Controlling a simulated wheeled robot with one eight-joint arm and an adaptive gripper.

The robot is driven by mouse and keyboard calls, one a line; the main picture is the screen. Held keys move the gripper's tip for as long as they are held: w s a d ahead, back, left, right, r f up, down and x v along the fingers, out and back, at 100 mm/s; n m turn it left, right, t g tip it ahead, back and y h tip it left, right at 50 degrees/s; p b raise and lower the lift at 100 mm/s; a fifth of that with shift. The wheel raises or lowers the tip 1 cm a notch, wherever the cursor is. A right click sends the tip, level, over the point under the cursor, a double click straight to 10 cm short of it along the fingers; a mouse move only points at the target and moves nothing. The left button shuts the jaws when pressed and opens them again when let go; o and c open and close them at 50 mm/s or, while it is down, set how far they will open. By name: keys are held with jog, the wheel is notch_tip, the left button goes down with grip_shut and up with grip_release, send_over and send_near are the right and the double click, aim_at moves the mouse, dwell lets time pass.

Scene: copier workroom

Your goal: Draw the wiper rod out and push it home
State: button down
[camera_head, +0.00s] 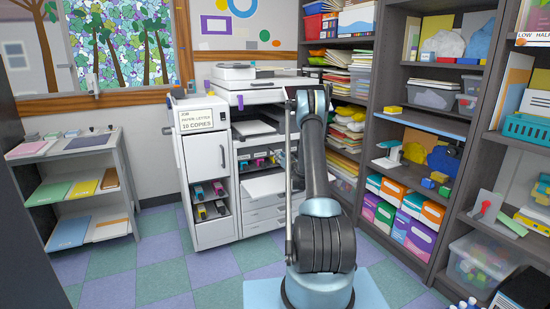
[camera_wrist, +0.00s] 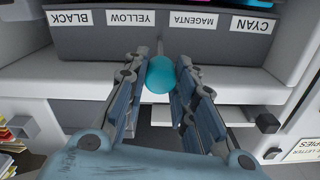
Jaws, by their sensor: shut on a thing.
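In the wrist view a round teal knob (camera_wrist: 160,78) sits on the end of a thin grey rod, the wiper rod (camera_wrist: 160,48), that comes from the dark panel (camera_wrist: 110,42) of the copier. My gripper (camera_wrist: 164,68) is shut on the knob, with one finger on each side of it. The panel carries labels that read upside down: BLACK, YELLOW, MAGENTA and CYAN. The knob is below the gap between YELLOW and MAGENTA.
A white cabinet (camera_head: 210,214) with a "10 COPIES" sign stands left of the copier. Full shelves (camera_head: 408,110) line the right side. A low grey shelf (camera_head: 118,160) with paper stands at the left. The checkered floor (camera_head: 150,265) is clear at front left.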

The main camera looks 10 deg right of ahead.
jog(key=shift+v, duration=1.2)
jog(key=shift+d, duration=0.15)
jog(key=c, duration=1.3)
grip_release()
jog(key=v, duration=1.1)
jog(key=shift+s, duration=0.45)
